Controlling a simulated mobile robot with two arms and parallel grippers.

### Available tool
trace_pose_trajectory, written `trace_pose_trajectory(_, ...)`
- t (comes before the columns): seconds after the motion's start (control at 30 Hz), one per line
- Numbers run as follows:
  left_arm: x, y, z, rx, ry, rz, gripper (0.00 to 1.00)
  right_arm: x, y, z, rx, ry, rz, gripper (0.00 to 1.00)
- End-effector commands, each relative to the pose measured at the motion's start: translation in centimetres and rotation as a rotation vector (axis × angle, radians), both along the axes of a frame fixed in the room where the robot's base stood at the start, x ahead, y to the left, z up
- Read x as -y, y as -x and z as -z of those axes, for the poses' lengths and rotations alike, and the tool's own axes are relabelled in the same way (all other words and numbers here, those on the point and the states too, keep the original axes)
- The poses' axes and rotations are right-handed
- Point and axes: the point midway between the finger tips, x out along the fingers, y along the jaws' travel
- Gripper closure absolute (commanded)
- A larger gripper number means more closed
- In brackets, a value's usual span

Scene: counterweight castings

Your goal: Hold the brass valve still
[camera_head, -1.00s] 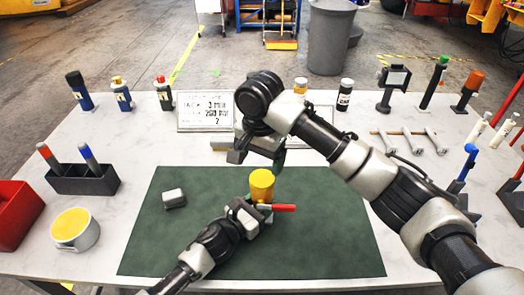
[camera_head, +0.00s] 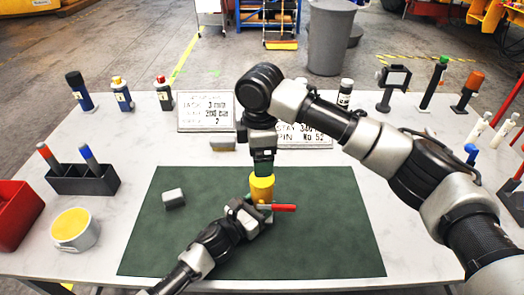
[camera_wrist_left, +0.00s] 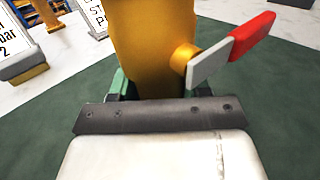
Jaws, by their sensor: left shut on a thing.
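The brass valve (camera_head: 262,190) stands upright on the green mat (camera_head: 330,245), a yellow cylinder with a red-tipped lever (camera_head: 284,208) pointing right. My left gripper (camera_head: 256,209) is shut on its lower part from the front left. In the left wrist view the valve body (camera_wrist_left: 150,45) rises just beyond the gripper's dark edge, and the lever (camera_wrist_left: 250,40) points up right. My right gripper (camera_head: 264,167) points down just over the valve's top. Whether its jaws are open or shut, and whether it touches the valve, I cannot tell.
A small grey block (camera_head: 174,198) lies on the mat, left of the valve. Signs (camera_head: 206,112) stand behind the mat. A pen holder (camera_head: 84,180), a yellow-topped tin (camera_head: 74,228) and a red bin (camera_head: 18,214) are at left. The mat's right side is clear.

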Motion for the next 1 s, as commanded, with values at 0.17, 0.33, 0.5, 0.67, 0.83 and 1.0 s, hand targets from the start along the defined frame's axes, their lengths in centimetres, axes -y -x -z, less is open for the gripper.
trace_pose_trajectory(0.17, 0.0, 0.1, 0.1, -0.002, -0.001, 0.0, 1.0, 0.2, 0.0, -0.2, -0.003, 0.005, -0.343, 0.16)
trace_pose_trajectory(0.33, 0.0, 0.1, 0.1, -0.003, -0.001, 0.0, 1.0, 0.3, -0.1, -0.3, -0.006, 0.005, -0.558, 0.16)
trace_pose_trajectory(0.5, 0.0, 0.1, 0.1, -0.003, -0.001, 0.0, 1.0, 0.4, 0.0, -0.3, -0.008, 0.005, -0.647, 0.16)
trace_pose_trajectory(0.67, 0.0, 0.1, 0.1, -0.003, -0.001, 0.0, 1.0, 0.4, 0.0, -0.3, -0.008, 0.005, -0.657, 0.16)
trace_pose_trajectory(0.83, 0.0, 0.1, 0.1, -0.003, -0.001, 0.0, 1.0, 0.3, 0.0, -0.3, -0.008, 0.005, -0.655, 0.16)
trace_pose_trajectory(1.0, 0.0, 0.1, 0.1, -0.003, -0.001, 0.0, 1.0, 0.4, 0.0, 0.8, -0.009, 0.004, -0.654, 0.16)
